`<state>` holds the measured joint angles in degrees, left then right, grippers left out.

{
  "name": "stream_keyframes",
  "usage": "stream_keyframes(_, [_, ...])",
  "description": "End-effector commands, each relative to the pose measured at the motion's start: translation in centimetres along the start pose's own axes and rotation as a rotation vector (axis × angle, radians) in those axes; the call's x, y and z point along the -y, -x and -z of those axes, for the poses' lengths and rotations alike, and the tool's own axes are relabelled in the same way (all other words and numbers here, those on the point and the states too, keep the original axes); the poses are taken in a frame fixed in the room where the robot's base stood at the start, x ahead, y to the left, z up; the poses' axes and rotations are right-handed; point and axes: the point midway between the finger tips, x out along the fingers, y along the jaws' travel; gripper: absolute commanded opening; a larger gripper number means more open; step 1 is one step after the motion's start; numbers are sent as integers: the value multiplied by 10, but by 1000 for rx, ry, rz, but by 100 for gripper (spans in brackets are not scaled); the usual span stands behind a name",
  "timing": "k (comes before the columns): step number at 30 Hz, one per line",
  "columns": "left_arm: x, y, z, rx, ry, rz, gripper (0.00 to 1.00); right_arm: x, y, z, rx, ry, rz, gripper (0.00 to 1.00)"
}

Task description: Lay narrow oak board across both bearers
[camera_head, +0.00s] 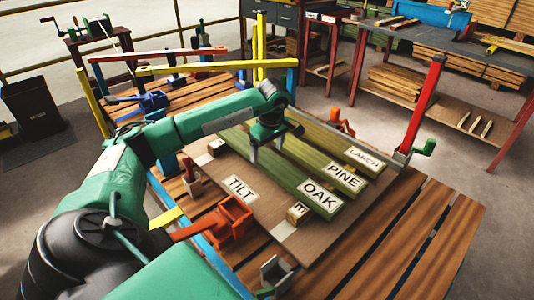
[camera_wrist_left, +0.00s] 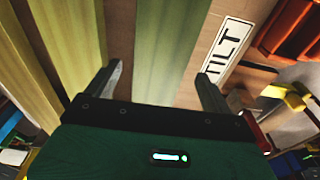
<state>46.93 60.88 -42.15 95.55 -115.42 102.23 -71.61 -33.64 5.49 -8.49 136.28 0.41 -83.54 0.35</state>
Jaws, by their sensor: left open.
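The greenish oak board (camera_head: 291,177), with its OAK label, is the nearest of three parallel boards on a brown panel (camera_head: 250,215). My left gripper (camera_head: 267,148) is open and points down over it. In the left wrist view the fingers (camera_wrist_left: 160,80) stand on either side of a green board (camera_wrist_left: 172,45), which appears to be the oak one; contact cannot be told. Small pale blocks, one near the oak board's front end (camera_head: 298,212) and one near its back end (camera_head: 216,147), may be the bearers. My right gripper is not seen.
The pine board (camera_head: 312,160) and larch board (camera_head: 335,138) lie just beyond the oak one. A red post (camera_head: 424,103) stands at the right. The slatted bench (camera_head: 430,230) is clear at right.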

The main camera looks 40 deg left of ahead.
Motion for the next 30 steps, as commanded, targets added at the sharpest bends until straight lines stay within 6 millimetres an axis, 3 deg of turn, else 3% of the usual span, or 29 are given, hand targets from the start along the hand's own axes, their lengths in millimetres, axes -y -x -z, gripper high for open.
stream_keyframes(6, [-1,52,0,-1,-1,-6,85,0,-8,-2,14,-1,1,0])
stream_keyframes(13, [-1,90,0,0,0,-3,85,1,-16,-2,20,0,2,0])
stream_keyframes(19, [0,101,0,0,-1,-1,85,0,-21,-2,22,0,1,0])
stream_keyframes(30, [0,101,0,0,-1,-1,85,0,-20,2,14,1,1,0])
